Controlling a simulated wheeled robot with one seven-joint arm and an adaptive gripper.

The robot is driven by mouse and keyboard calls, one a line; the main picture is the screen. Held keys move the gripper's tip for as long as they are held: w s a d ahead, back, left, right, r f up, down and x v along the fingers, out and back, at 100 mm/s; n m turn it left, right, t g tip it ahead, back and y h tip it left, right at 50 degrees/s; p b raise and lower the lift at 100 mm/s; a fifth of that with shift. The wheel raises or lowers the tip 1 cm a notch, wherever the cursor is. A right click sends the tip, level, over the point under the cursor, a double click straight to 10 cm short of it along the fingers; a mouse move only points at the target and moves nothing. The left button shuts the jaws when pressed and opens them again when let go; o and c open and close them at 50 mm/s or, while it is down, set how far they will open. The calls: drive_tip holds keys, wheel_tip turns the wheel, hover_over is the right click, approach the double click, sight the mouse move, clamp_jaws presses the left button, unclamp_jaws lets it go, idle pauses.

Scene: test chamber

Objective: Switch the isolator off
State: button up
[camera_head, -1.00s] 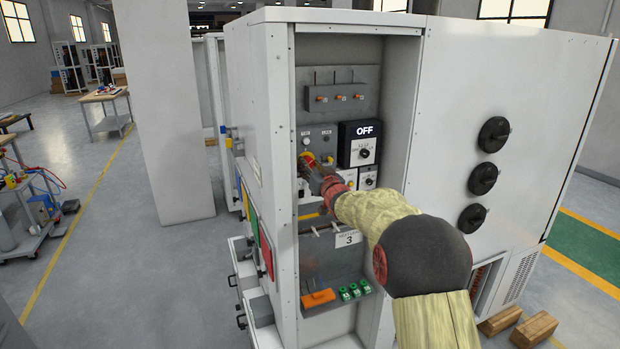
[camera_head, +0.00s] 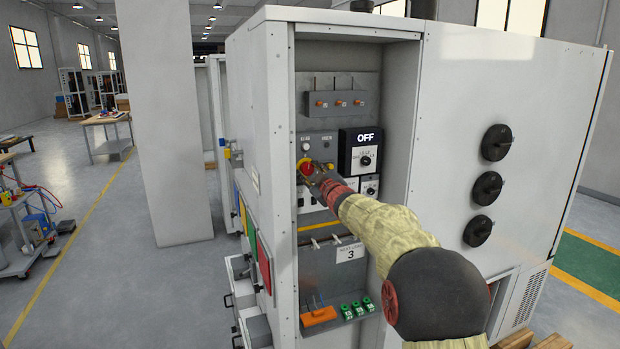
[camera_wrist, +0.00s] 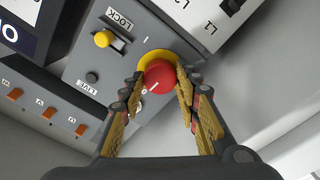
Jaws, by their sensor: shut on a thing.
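The isolator's red knob (camera_wrist: 160,77) has a white pointer line and sits on a yellow plate (camera_wrist: 157,57) in the wrist view. My gripper (camera_wrist: 160,88) has its two yellow-padded fingers on either side of the red knob, closed against it. In the head view the knob (camera_head: 306,167) shows at the left of the open cabinet's panel, with my gripper (camera_head: 316,176) reaching it from the right. A yellow lock slider (camera_wrist: 104,39) marked LOCK is beside the knob. A dark LIVE indicator (camera_wrist: 92,77) is near it and looks unlit.
A black box reading OFF (camera_head: 361,150) is right of the knob. A terminal block (camera_head: 336,103) is above. The cabinet's side walls frame the recess closely. Green items (camera_head: 357,308) and an orange handle (camera_head: 318,317) lie on the lower shelf.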

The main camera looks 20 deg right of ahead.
drive_tip(key=shift+n, duration=0.6)
drive_tip(key=o, duration=1.2)
drive_tip(key=shift+c, duration=0.2)
drive_tip(key=s, duration=1.2)
drive_tip(key=shift+f, duration=0.25)
